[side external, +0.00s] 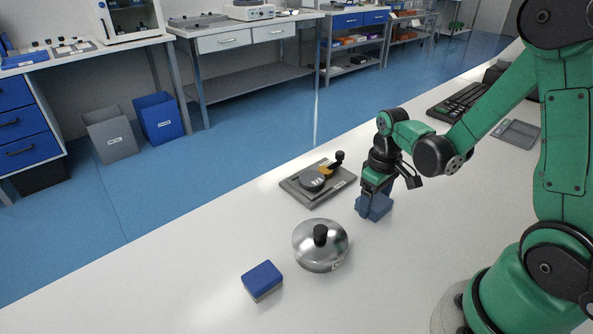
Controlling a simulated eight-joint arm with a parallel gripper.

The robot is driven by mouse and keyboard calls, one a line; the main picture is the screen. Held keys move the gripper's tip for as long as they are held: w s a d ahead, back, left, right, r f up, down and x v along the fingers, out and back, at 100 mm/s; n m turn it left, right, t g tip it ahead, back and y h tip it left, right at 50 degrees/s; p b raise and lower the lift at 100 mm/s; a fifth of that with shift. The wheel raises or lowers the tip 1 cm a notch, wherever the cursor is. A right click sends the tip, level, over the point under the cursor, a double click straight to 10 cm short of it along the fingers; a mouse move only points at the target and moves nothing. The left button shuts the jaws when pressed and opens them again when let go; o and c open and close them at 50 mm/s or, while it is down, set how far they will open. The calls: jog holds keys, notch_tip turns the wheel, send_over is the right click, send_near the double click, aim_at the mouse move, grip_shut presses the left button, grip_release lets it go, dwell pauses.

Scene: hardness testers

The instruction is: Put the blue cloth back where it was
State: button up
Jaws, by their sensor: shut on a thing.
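My gripper (376,193) points down over the white table and is shut on a blue cloth. The blue cloth (374,206) is a small folded block between the fingers, at or just above the table top; I cannot tell whether it touches. It is right of the grey plate device and behind and right of the silver lidded pot. A second blue block (262,279) with a pale underside lies at the front left of the pot, apart from it.
The silver pot (320,245) has a black knob. The grey plate device (317,183) carries a round disc and a black-knobbed lever. A keyboard (458,101) and a grey tray (516,134) lie further back right. The table (185,280) is clear at front left.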

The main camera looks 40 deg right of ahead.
aim_at(375, 200)
jog(key=shift+f, duration=0.15)
jog(key=o, duration=1.3)
notch_tip(375, 200, up, 12)
jog(key=a+r+t, duration=0.1)
jog(key=a+t, duration=0.6)
jog(key=a, duration=0.2)
jog(key=shift+a+r, duration=0.2)
jog(key=shift+r, duration=0.05)
